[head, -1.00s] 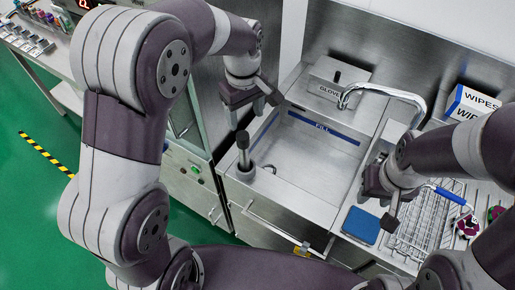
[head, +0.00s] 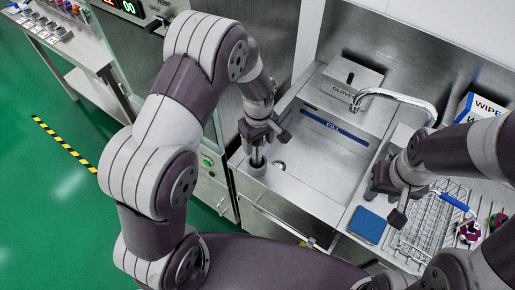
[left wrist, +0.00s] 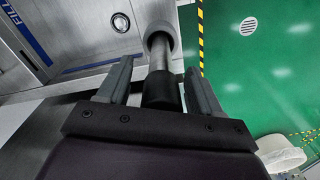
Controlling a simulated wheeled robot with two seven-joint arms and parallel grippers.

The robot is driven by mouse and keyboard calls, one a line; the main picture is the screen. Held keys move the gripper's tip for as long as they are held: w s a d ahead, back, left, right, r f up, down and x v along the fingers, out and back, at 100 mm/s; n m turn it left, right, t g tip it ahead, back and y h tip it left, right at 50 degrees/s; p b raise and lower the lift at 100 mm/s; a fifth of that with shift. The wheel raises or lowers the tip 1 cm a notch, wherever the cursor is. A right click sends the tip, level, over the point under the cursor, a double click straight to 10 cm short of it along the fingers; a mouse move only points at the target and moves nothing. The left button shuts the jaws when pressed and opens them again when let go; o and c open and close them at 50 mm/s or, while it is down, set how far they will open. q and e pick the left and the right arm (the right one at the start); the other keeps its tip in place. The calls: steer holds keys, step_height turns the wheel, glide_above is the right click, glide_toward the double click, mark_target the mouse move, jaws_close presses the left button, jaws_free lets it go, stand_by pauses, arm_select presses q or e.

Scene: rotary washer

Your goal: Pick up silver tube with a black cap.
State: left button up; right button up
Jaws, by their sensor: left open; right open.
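The silver tube with a black cap (head: 257,155) stands upright at the left front corner of the sink. My left gripper (head: 262,132) is open right above it, with its fingers around the tube's top in the head view. In the left wrist view the black cap (left wrist: 161,90) lies between the two open fingers of my left gripper (left wrist: 158,68), with gaps on both sides. The tube's silver shaft and wide round base (left wrist: 159,38) show beyond the cap. My right gripper (head: 385,204) is open and empty over the right counter, beside the blue pad.
The steel sink (head: 310,185) has a faucet (head: 395,94) and a glove box (head: 350,85) behind it. A blue pad (head: 367,224) and a wire rack (head: 430,228) lie on the right. A wipes box (head: 480,108) stands behind. Green floor is at left.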

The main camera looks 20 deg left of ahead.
arm_select(q)
steer(key=shift+s+a, duration=0.1)
jaws_close()
steer(key=shift+r, duration=0.15)
